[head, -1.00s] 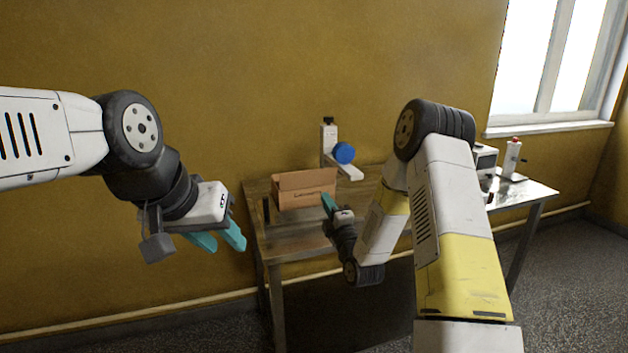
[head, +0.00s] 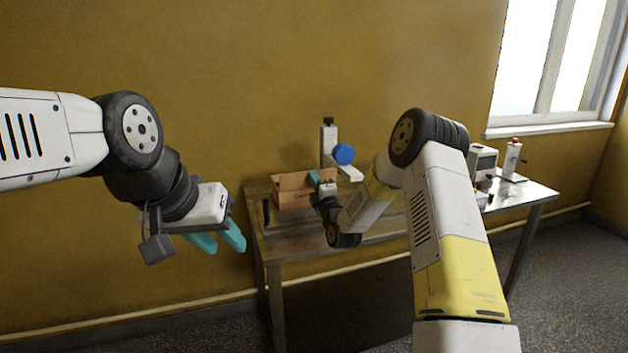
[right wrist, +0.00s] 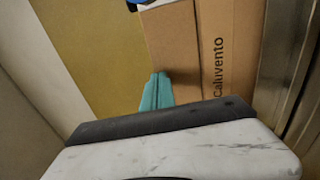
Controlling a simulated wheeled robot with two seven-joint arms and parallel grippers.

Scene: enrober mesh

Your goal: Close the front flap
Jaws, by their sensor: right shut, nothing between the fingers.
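The cardboard box (head: 287,196) stands on the left part of the table in the head view. In the right wrist view, its printed front wall (right wrist: 235,60) shows side-on, and a plain brown panel, seemingly the front flap (right wrist: 172,45), extends from that wall's upper edge, not folded down over the box. My right gripper (head: 314,178) is at the box's right part, at top-edge height. Its teal fingers (right wrist: 157,90) are shut and empty, close by the flap; I cannot tell whether they touch. My left gripper (head: 220,240) hangs open and empty left of the table.
A white stand with a blue disc (head: 344,153) is behind the box, to its right. The table (head: 290,245) has clear surface in front of the box. A white device (head: 483,160) and a white bottle-like item (head: 511,158) stand at the right end. A dark upright item (head: 266,212) is left of the box.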

